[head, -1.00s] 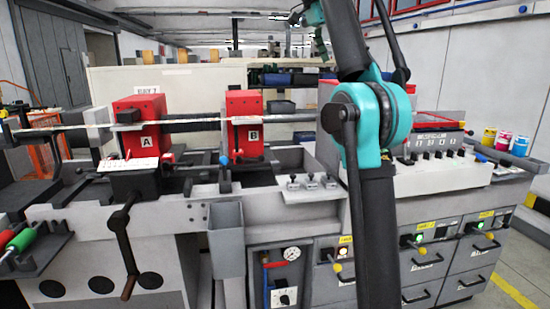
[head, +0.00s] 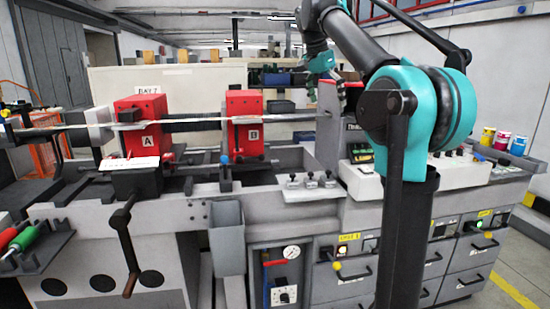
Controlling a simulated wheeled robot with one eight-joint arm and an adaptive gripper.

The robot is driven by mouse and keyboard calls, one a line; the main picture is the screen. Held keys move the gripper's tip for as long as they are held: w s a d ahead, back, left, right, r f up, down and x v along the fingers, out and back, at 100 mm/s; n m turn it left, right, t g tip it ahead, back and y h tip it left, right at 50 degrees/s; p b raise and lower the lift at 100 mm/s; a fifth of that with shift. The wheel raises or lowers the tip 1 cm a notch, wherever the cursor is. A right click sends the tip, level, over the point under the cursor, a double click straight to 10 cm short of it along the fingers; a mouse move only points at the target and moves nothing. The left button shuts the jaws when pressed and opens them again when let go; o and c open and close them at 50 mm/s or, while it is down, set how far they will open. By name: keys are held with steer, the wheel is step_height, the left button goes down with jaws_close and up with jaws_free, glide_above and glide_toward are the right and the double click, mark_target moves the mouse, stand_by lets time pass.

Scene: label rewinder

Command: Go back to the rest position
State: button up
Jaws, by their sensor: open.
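My arm stands in the right half of the head view, with a large teal joint and black links. From that joint a black link runs up and left to a teal wrist near the top. My gripper (head: 336,78) hangs below the wrist, small and partly lost against the dark background. It is open, and I see nothing held in it. It appears in front of or above the red panel at the middle of the label rewinder (head: 300,205). My arm hides part of the machine's control panel.
Red block A (head: 138,140) and red block B (head: 247,138) sit along a long shaft (head: 195,126). A hand crank (head: 127,245) sticks out at front left. Red and green rollers (head: 22,239) lie at far left. Colored cans (head: 503,141) stand at far right. Floor is free at lower right.

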steer(key=s+d+f+n+t+y, duration=0.1)
steer(key=s+f+n, duration=0.2)
steer(key=f, duration=0.9)
steer(key=s+d+f+n+y, duration=0.1)
steer(key=s+f+n, duration=0.2)
steer(key=f, duration=1)
steer(key=s+f+n+t+y, duration=0.1)
steer(key=s+f+n, duration=0.4)
steer(key=s+f, duration=1.6)
step_height(320, 180, down, 3)
steer(key=shift+s+d+f+t, duration=0.2)
steer(key=shift+d+t, duration=0.1)
steer(key=shift+d, duration=0.1)
